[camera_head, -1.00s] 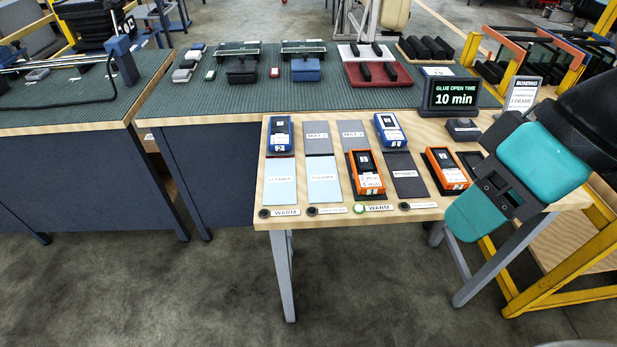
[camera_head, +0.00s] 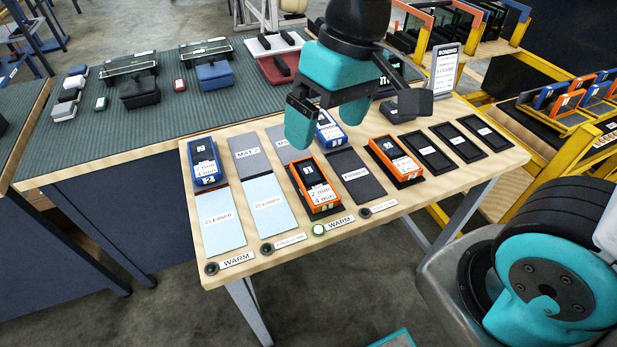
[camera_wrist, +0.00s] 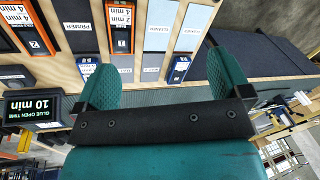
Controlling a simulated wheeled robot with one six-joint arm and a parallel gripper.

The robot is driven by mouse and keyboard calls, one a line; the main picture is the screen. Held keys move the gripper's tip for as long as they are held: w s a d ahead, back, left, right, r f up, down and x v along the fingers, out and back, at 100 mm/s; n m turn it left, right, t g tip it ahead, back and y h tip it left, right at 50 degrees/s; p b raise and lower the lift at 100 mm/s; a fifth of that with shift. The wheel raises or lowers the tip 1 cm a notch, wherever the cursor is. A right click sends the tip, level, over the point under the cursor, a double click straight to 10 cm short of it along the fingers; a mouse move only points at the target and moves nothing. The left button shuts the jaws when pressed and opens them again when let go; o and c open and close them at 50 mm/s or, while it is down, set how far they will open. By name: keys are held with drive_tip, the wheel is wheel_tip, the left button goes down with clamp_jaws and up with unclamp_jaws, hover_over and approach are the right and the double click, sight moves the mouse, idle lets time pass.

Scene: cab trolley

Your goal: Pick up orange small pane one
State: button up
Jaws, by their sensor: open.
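Two small orange panes lie on the wooden table. One (camera_head: 316,186) is left of the dark primer mat; the other (camera_head: 395,159) is right of it. Both show upside down in the wrist view, the first near top centre (camera_wrist: 120,27) and the second at top left (camera_wrist: 26,28). My gripper (camera_head: 326,118) is open and empty, fingers pointing down, above the table's back part, behind the orange panes in the picture. Its two teal fingers spread apart in the wrist view (camera_wrist: 165,78).
Blue panes lie at the table's left (camera_head: 205,161) and beneath my gripper (camera_head: 329,131). Empty dark slots (camera_head: 457,142) lie right. The glue-time display (camera_wrist: 32,108) and bonding sign (camera_head: 443,68) stand at the back. A rack of panes (camera_head: 575,105) is at right.

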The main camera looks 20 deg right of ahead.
drive_tip(key=w+d+f+m+h+b, duration=0.2)
drive_tip(key=w+d+f+m+h, duration=0.15)
drive_tip(key=w+f, duration=0.55)
hover_over(314, 179)
drive_tip(key=shift+m+y, duration=0.35)
drive_tip(key=shift+y, duration=0.1)
wheel_tip(314, 179, down, 9)
drive_tip(key=shift+w+a, duration=0.1)
drive_tip(key=shift+f, duration=3.05)
drive_tip(key=c, duration=1.1)
